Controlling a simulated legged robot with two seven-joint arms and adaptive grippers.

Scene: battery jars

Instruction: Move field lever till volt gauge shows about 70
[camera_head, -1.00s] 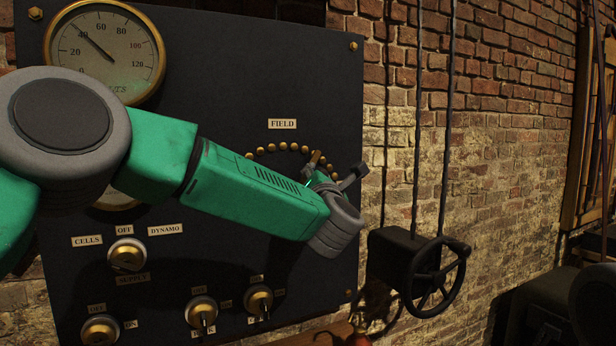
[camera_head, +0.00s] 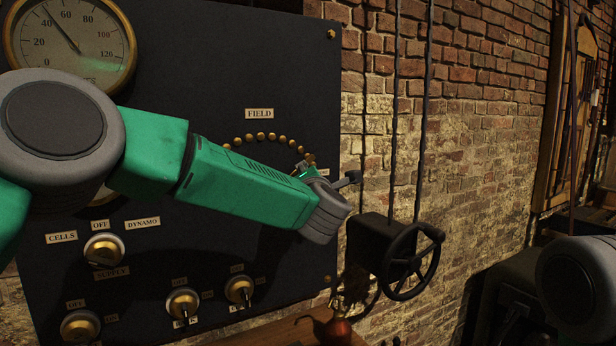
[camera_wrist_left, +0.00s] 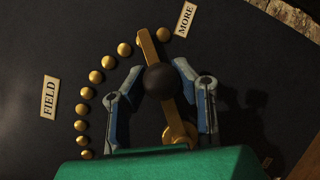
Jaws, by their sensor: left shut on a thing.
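The volt gauge (camera_head: 70,62) is a cream dial with a brass rim at the upper left of the panel in the head view. The field lever (camera_wrist_left: 148,48) is a brass arm with a black ball knob (camera_wrist_left: 160,81). In the wrist view its tip lies just left of the last brass stud (camera_wrist_left: 163,33), by the MORE label (camera_wrist_left: 185,19). My left gripper (camera_wrist_left: 157,78) is shut on the knob, one finger on each side. In the head view my left gripper (camera_head: 330,182) partly hides the lever.
The FIELD label (camera_head: 259,114) sits above the arc of studs on the dark panel (camera_head: 200,60). Several rotary switches, such as the supply switch (camera_head: 104,250), are lower on the panel. A black handwheel (camera_head: 412,262) stands right of the panel.

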